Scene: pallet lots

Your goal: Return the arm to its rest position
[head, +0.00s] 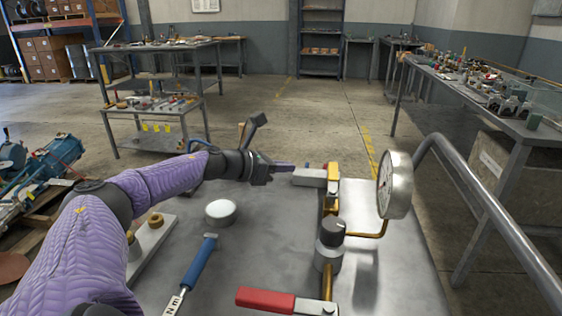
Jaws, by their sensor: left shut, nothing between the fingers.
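My left arm, in a purple padded sleeve, reaches in from the left over the grey metal bench (390,265). My left gripper (284,167) is shut and empty, with its fingers pointing right. Its tips are close to the pale lever (309,177) of a brass pipe fitting; I cannot tell whether they touch. My right gripper is not in view.
On the bench are a round gauge (396,185), a dark-knobbed valve (330,245), a red-handled lever (265,300), a blue-handled tool (198,262) and a white-topped round part (220,211). A grey rail (490,215) curves at right. Open floor lies beyond.

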